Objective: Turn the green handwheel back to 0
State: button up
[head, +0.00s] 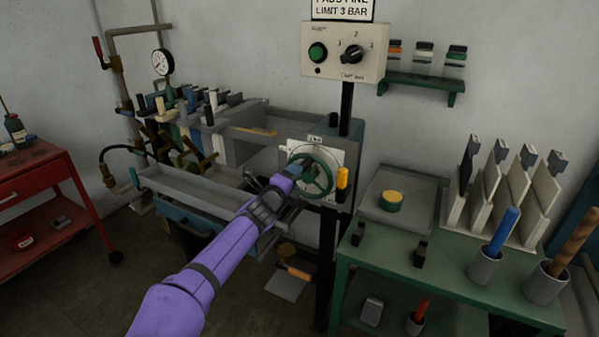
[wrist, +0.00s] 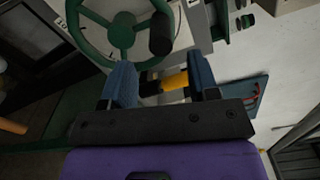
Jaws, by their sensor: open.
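The green handwheel (head: 330,176) stands in front of a pale dial plate on the grey machine. In the wrist view the handwheel (wrist: 122,32) fills the upper left, with spokes, a hub and a dark crank knob (wrist: 160,34) on its right side. My gripper (head: 292,171) is at the wheel's left side in the head view. In the wrist view my gripper (wrist: 162,78) has its two blue fingers apart, just below the knob, with nothing clearly held between them. Part of the dial (head: 298,150) shows behind the wheel; its reading is too small to tell.
A yellow cylinder (head: 342,178) is just right of the wheel; it also shows between the fingers in the wrist view (wrist: 174,82). A control box (head: 344,52) hangs above. A green bench (head: 400,268) with tools stands right, a red cart (head: 45,190) left.

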jog(key=shift+v, duration=2.45)
